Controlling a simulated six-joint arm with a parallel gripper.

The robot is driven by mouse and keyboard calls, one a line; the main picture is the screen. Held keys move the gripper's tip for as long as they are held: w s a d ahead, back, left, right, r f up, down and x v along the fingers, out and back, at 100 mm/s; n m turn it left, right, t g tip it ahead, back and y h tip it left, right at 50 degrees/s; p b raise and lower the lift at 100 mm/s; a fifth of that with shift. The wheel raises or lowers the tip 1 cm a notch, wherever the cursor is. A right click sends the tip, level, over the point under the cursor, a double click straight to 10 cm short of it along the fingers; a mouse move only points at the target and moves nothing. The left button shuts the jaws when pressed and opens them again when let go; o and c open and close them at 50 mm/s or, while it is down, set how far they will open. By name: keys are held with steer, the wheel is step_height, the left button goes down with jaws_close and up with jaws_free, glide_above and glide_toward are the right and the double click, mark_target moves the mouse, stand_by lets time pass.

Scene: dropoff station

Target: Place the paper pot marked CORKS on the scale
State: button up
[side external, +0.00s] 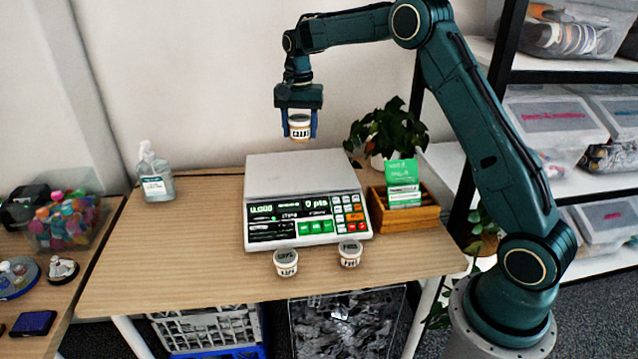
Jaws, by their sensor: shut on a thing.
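My gripper (299,133) points down above the scale and is shut on a small pale paper pot (300,121). The pot is upright between the blue fingers, clear of the scale. It has a dark lettered band that is too small to read with certainty, possibly CORKS. The scale (300,172) stands on the table with its pale weighing plate empty. Its display seems to read 0.000 and 0 pts. Two similar pots stand on the table in front of the scale, a left pot (286,263) and a right pot (350,254); their lettering is hard to read.
A wooden box (408,215) with a green card (402,183) stands right of the scale, with a potted plant (388,132) behind. A sanitizer bottle (155,174) stands at the back left. The wooden table (170,255) is clear at its front left.

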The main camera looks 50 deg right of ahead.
step_height(320, 180, up, 3)
glide_above(306, 185)
stand_by(0.3)
step_height(306, 185, down, 16)
steer(key=shift+r, duration=0.15)
stand_by(0.4)
steer(key=shift+f, duration=2.15)
steer(key=shift+f, duration=0.15)
steer(key=o, duration=1)
steer(key=shift+c, duration=0.2)
